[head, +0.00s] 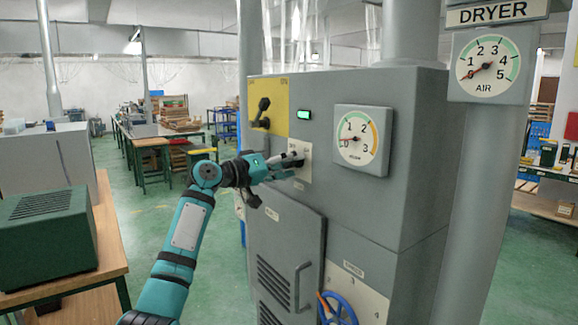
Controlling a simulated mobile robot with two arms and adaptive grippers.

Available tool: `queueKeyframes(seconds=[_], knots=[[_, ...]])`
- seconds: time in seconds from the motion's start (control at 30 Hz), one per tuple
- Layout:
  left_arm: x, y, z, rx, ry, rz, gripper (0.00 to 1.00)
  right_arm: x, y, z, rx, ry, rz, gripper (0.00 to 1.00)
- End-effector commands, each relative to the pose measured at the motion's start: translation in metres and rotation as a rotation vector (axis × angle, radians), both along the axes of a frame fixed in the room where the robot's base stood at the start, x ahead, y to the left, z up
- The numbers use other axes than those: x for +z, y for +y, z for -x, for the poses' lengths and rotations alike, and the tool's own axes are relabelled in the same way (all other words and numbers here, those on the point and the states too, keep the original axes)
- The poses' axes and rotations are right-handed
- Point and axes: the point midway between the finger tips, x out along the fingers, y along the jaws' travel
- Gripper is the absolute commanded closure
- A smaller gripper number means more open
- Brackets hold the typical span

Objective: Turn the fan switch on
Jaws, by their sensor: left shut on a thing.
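The grey cabinet (405,150) stands in the middle of the head view. The fan switch sits on a pale plate (305,172) on its front, left of the gauge. My left gripper (294,163) is at this plate, its fingers shut around the switch knob. The fingers hide most of the knob and part of the plate's lettering, so I cannot tell which way the switch is turned. My right gripper is not in view.
A black lever (260,112) on a yellow panel, a lit green lamp (303,114) and a round gauge (359,141) surround the plate. A blue handwheel (340,309) is low on the cabinet. A wooden bench (108,235) stands left; green floor lies between.

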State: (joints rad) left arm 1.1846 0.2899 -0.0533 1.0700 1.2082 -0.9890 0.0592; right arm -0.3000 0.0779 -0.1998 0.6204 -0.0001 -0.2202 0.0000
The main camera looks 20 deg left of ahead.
Motion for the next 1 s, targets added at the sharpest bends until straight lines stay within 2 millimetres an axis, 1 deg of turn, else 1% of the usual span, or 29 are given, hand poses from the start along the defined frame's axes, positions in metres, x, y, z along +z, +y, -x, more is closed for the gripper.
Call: queueKeyframes(seconds=[0.03,0.23,0.27,0.43,0.6,0.77,0.87,1.0], knots=[[-0.003,0.0,0.0,-0.001,0.003,-0.006,0.81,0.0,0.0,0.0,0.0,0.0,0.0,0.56],[-0.003,0.0,0.0,-0.001,0.003,-0.006,0.81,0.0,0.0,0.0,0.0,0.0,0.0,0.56],[-0.003,0.0,0.0,-0.001,0.003,-0.006,0.46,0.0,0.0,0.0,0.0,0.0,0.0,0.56],[-0.002,0.0,0.0,0.0,0.002,-0.004,0.24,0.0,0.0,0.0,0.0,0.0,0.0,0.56],[-0.001,0.0,0.0,0.0,0.002,-0.003,0.24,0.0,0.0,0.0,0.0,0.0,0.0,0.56],[-0.001,0.003,0.003,0.001,0.0,-0.001,0.24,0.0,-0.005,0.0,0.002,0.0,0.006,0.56],[-0.001,0.01,0.011,0.001,0.0,-0.002,0.24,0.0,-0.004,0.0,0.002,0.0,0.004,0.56],[-0.001,0.028,0.033,0.004,-0.001,-0.004,0.24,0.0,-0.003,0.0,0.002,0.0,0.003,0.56]])
